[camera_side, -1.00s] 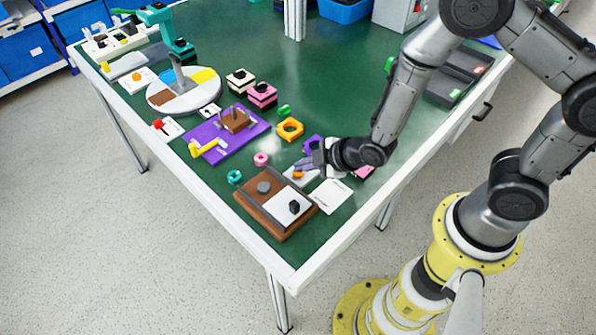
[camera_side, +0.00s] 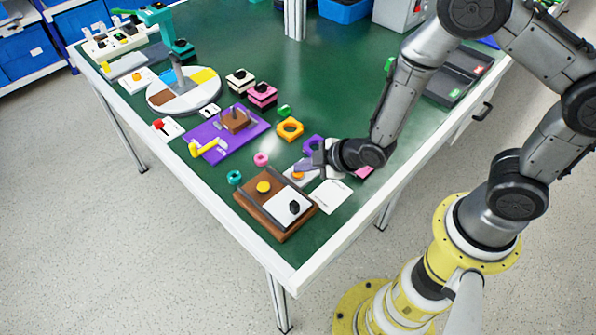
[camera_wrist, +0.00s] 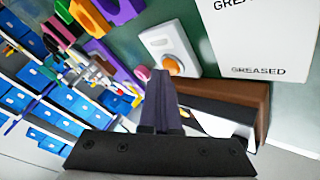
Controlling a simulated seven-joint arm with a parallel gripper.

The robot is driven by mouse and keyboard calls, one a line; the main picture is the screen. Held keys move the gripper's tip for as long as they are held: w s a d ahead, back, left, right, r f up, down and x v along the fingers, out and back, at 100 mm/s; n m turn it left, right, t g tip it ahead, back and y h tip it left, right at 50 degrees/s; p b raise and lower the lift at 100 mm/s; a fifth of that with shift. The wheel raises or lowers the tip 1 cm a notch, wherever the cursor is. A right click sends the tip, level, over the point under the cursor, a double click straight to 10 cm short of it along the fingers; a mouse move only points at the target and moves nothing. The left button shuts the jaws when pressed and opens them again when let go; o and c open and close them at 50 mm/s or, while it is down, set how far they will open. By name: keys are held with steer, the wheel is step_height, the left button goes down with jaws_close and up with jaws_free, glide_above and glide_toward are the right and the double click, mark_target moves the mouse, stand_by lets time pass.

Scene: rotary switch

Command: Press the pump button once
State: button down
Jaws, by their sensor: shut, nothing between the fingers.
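A white box with an orange button (camera_side: 298,175) sits on the green table, just behind the brown box. The button also shows in the wrist view (camera_wrist: 171,66), just beyond and right of the fingertips. I take it to be the pump button; no label on it is readable. My gripper (camera_side: 303,166) is shut and empty, with its fingertips close above or beside the button; I cannot tell whether they touch it. Its closed fingers also show in the wrist view (camera_wrist: 160,76).
A brown box (camera_side: 254,211) with a yellow round disc (camera_side: 264,187) and a black knob (camera_side: 294,207) on a white plate stands in front. A white card (camera_side: 332,196) lies right of it, reading "GREASED" in the wrist view (camera_wrist: 258,30). Small coloured parts lie behind.

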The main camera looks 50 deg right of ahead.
steer(key=shift+r, duration=0.65)
steer(key=shift+r, duration=2.5)
